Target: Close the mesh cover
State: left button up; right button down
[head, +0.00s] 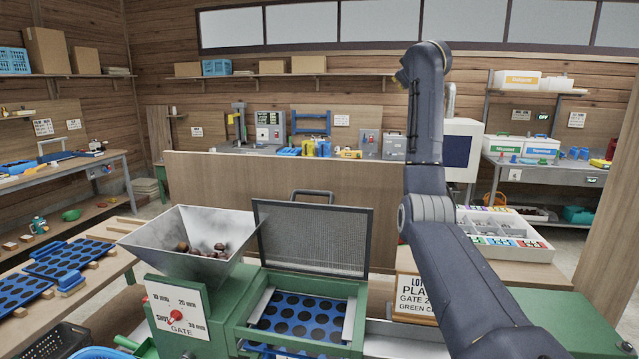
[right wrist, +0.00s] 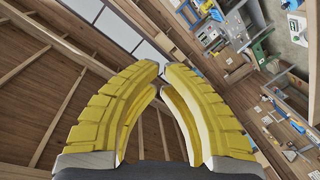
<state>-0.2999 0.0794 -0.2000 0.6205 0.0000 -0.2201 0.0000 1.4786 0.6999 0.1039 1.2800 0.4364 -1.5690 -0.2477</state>
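The mesh cover (head: 312,238) is a dark mesh panel in a thin frame with a black handle (head: 312,193) on its top edge. It stands open, nearly upright, at the back of the green machine (head: 357,322). Below and in front of it, a blue tray with round dark holes (head: 283,342) lies uncovered. My right arm is raised right of the cover, apart from it. My left gripper is out of view.
A metal hopper (head: 165,238) with chestnuts stands left of the cover, above a gate panel (head: 178,312). A wooden partition (head: 210,180) rises behind it. A small sign (head: 412,297) and a sorting box (head: 535,250) are to the right.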

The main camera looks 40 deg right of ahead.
jog(key=s+a+r+m+t, duration=0.1)
jog(key=s+a+r, duration=0.1)
jog(key=a+r, duration=0.3)
jog(key=s+a+r+m+t, duration=0.1)
jog(key=s+a+r, duration=0.15)
jog(key=r, duration=0.55)
jog(key=w+a+f+m+g+y, duration=0.25)
jog(key=w+a+f, duration=0.35)
jog(key=f, duration=0.6)
jog(key=w+a+f+m+g+y, duration=0.15)
jog(key=w+a+f+g, duration=0.45)
jog(key=f, duration=0.6)
jog(key=w+a+f+m+g+y, duration=0.1)
jog(key=w+a+f+m+y, duration=0.15)
jog(key=w+a+f, duration=0.65)
jog(key=s+d+f, duration=0.2)
jog(key=d+f, duration=0.1)
jog(key=f, duration=0.8)
jog(key=shift+s+d+f+h, duration=0.15)
jog(key=shift+s+f+h, duration=0.2)
jog(key=shift+s+f, duration=0.05)
jog(key=shift+s, duration=0.1)
